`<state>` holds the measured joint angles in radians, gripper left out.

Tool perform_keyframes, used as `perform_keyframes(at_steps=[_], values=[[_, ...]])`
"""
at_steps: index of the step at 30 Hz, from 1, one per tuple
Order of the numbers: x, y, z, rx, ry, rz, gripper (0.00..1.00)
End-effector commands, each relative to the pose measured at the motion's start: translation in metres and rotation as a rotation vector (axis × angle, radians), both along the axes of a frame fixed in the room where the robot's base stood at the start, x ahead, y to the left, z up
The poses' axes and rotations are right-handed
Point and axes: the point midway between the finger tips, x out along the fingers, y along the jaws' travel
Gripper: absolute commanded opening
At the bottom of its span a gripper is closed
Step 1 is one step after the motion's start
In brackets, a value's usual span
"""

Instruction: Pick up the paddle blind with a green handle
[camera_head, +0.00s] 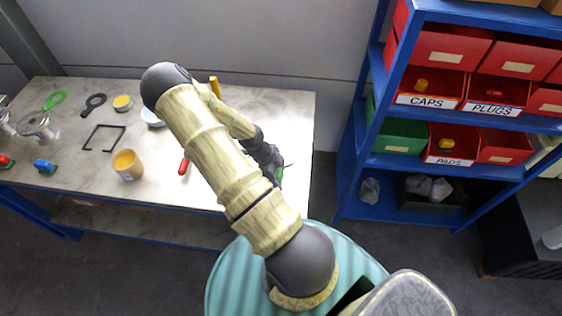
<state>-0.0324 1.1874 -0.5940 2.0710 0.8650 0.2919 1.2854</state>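A paddle-shaped piece with a bright green outline (56,99) lies on the table at the far left, behind a clear flanged vessel (38,124). A similar black paddle-shaped piece (94,101) lies to its right. My gripper (277,176) is over the table's right end, far from both pieces. It points down, and its fingers are small and partly hidden by my arm. A small green patch (280,173) shows at the fingers; I cannot tell what it belongs to. Whether the fingers are open or shut is not clear.
The table (297,112) also holds a yellow-orange jar (127,165), a yellow-topped tin (122,103), a black square frame (103,138), a white bowl (152,117), a red-handled tool (184,166) and a blue item (44,166). A blue shelf (348,150) with bins stands at right.

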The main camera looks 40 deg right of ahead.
Motion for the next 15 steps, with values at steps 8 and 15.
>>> perform_keyframes(at_steps=[8, 15], values=[[0.000, -0.001, 0.001, -0.002, -0.001, 0.000, 0.20], [0.001, -0.001, 0.012, -0.004, -0.003, 0.002, 0.20]])
